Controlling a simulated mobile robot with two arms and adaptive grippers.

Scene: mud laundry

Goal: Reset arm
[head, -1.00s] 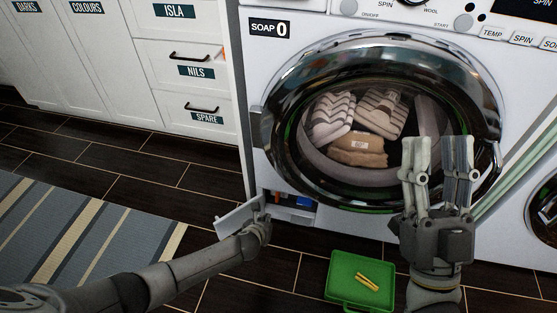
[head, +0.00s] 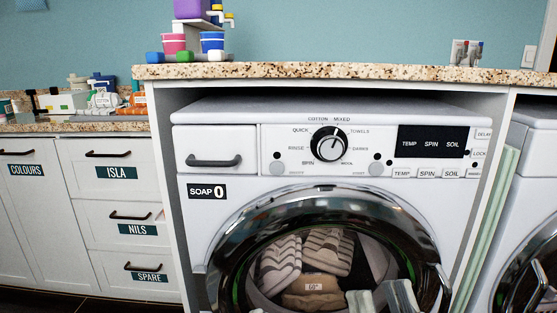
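My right gripper (head: 379,300) shows only by its two pale fingertips at the bottom edge of the head view. The tips stand a little apart with nothing seen between them, in front of the washer's round door. Its palm and arm are below the frame. My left gripper is out of view. The washing machine (head: 222,235) fills the middle. Its door (head: 225,262) looks closed, with striped and brown laundry (head: 310,285) behind the glass.
A speckled counter (head: 330,71) runs above the washer, with cups and bottles (head: 212,41) at its left end. White labelled cabinets (head: 105,210) stand at left. A second machine (head: 530,150) is at right. The floor is almost wholly out of view.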

